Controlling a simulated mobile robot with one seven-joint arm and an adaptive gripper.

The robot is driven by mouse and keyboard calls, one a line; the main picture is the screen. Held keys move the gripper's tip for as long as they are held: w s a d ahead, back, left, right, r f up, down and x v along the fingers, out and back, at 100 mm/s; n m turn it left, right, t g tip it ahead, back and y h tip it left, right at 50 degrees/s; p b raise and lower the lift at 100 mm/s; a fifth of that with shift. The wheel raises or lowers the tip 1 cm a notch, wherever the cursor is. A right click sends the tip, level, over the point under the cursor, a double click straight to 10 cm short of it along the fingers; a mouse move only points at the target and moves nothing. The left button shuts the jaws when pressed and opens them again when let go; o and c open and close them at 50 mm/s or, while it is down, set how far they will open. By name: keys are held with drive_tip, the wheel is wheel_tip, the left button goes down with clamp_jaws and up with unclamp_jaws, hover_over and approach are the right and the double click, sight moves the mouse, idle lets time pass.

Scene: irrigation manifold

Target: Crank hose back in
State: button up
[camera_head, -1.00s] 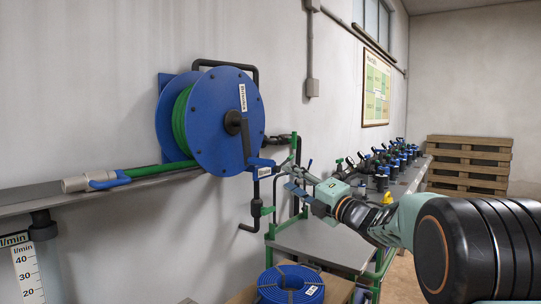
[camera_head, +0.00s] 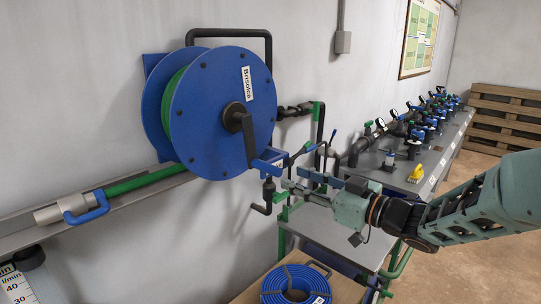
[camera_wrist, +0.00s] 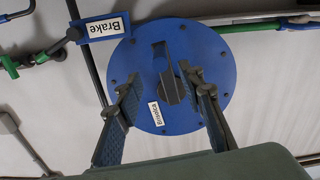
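A blue hose reel (camera_head: 205,120) with green hose (camera_head: 175,90) wound on it is mounted on the wall. The hose (camera_head: 140,183) runs out left along a grey ledge to a grey nozzle (camera_head: 50,214) with a blue handle. A dark crank arm (camera_head: 248,138) hangs from the reel's hub. A blue brake plate (camera_head: 268,163) is right of its lower end; its label shows in the wrist view (camera_wrist: 105,27). My gripper (camera_head: 308,182) is open and empty, right of the brake plate. In the wrist view the crank (camera_wrist: 170,75) appears between its fingers, beyond them and apart.
Black and green pipes (camera_head: 316,125) stand right of the reel. A grey bench (camera_head: 345,238) with valves is beside my arm. Pallets (camera_head: 505,115) stand at the back right.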

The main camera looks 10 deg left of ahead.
sight(254, 162)
drive_tip(key=x, duration=1)
drive_tip(key=shift+w+a, duration=0.15)
drive_tip(key=shift+a, duration=0.05)
clamp_jaws()
